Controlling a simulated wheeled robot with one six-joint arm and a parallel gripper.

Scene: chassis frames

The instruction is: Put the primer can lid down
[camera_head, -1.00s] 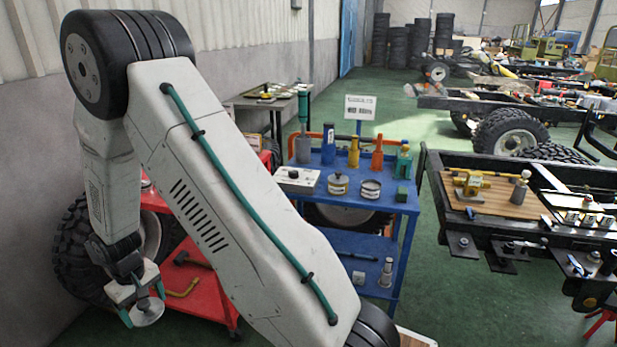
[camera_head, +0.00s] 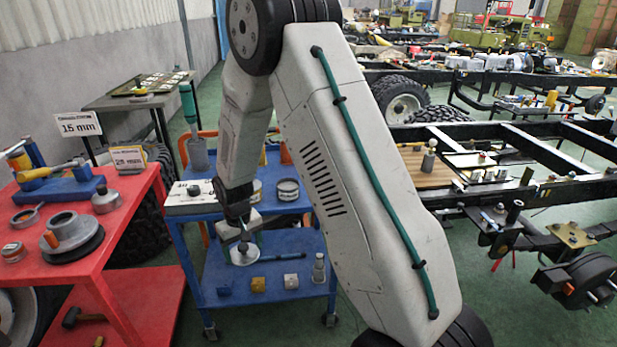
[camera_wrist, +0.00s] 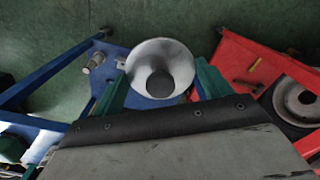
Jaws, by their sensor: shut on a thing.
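The lid, a pale round disc (camera_head: 244,255), hangs at the end of my gripper (camera_head: 241,246). In the wrist view the lid (camera_wrist: 143,58) is a pale, wide round piece with a darker grey round middle. The green fingers of my gripper (camera_wrist: 160,85) stand on either side of it, shut on it. In the head view the lid shows in front of the blue cart's (camera_head: 265,268) lower shelf. I cannot tell its height above that shelf. Two round tins, one open-looking (camera_head: 288,190) and one partly behind my arm (camera_head: 257,191), stand on the cart's upper shelf.
Small blocks (camera_head: 258,285) and a silver bottle (camera_head: 319,268) stand on the lower shelf. A red cart (camera_head: 130,205) with tools and parts is at left. A vehicle chassis (camera_head: 520,155) is at right.

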